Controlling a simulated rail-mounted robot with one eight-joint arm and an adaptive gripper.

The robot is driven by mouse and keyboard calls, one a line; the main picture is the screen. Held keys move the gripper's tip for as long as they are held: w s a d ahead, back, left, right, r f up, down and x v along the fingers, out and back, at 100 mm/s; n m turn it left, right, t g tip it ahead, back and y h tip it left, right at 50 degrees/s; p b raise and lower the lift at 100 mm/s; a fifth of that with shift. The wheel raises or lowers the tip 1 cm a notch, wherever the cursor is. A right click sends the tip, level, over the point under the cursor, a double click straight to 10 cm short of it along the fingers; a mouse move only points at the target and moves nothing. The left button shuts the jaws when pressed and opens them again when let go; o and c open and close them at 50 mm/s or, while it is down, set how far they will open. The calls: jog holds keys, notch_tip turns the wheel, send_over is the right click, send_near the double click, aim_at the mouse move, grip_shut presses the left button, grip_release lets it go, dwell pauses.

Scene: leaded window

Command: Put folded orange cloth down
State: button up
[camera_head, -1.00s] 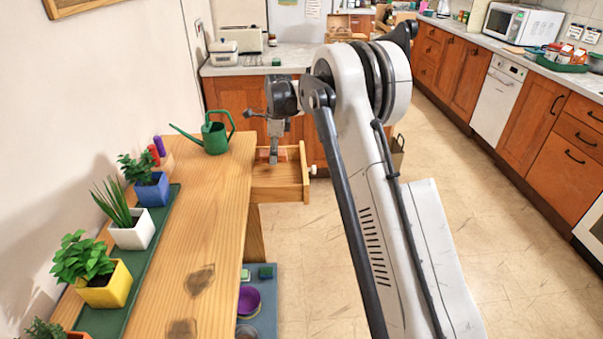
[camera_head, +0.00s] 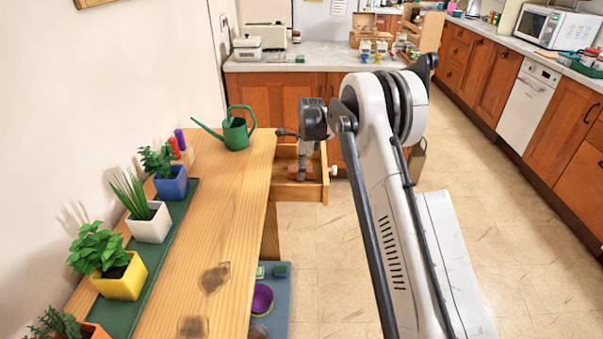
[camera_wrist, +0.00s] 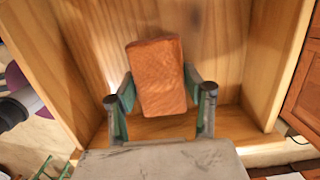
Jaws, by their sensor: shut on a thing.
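The folded orange cloth (camera_wrist: 156,75) is a small block-like bundle between the two fingers of my gripper (camera_wrist: 160,98) in the wrist view. My gripper is shut on it. In the head view my gripper (camera_head: 302,168) points down into the open wooden drawer (camera_head: 305,194) at the far right end of the wooden table, with the cloth (camera_head: 300,172) low inside the drawer walls. In the wrist view the drawer floor (camera_wrist: 215,45) lies behind the cloth. I cannot tell whether the cloth touches it.
A green watering can (camera_head: 236,130) stands on the table (camera_head: 228,220) near the drawer. Potted plants line a green strip (camera_head: 122,308) along the wall. A purple bowl (camera_head: 262,299) is on a low shelf. Drawer walls stand close around my gripper.

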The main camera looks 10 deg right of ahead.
jog(key=shift+f, duration=0.6)
jog(key=shift+f+b, duration=0.4)
jog(key=o, duration=1.1)
jog(key=shift+c, duration=0.2)
jog(key=shift+o, duration=1.3)
jog(key=shift+f, duration=0.1)
jog(key=shift+r, duration=0.2)
